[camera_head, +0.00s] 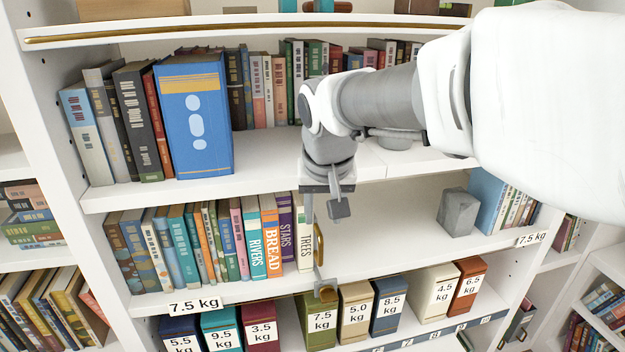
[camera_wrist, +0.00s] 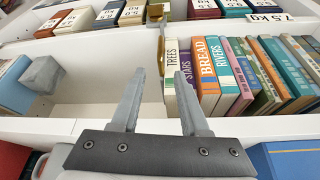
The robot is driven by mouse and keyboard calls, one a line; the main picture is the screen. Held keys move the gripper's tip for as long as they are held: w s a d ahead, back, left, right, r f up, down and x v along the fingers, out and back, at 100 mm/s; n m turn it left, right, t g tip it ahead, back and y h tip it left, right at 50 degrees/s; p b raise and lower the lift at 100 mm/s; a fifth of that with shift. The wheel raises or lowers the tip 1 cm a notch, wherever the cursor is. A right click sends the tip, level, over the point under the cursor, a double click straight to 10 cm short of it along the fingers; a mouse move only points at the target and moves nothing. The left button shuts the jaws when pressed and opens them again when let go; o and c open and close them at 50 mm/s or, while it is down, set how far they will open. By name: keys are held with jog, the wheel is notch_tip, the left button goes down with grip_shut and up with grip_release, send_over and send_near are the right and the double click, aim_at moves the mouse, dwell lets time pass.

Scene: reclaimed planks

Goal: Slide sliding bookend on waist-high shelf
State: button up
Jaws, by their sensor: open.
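The sliding bookend (camera_head: 321,250) is a slim brass-edged piece on the waist-high shelf (camera_head: 390,238). It stands upright against the right end of the book row, beside the white TREES book (camera_head: 304,240), with a brass clamp-like foot at the shelf's front edge. In the wrist view the bookend (camera_wrist: 158,52) shows just beyond my fingertips, left of the TREES book (camera_wrist: 171,62). My gripper (camera_head: 324,212) is open and empty, with its fingers pointing down just above and in front of the bookend. I cannot tell whether a finger touches it.
Several upright books, including BREAD (camera_head: 270,235), fill the shelf's left part. A grey block (camera_head: 457,211) stands by more books at the right; bare shelf lies between it and the bookend. Labelled weighted boxes (camera_head: 354,312) sit below. The shelf above overhangs my wrist.

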jog(key=shift+v, duration=1.2)
jog(key=s+d+f, duration=0.2)
jog(key=s+d, duration=0.3)
jog(key=s, duration=0.4)
jog(key=s+d+f+t, duration=0.1)
jog(key=s+d+f, duration=0.1)
jog(key=s+d, duration=0.3)
jog(key=s, duration=0.4)
jog(key=shift+f, duration=0.4)
jog(key=shift+s, duration=0.1)
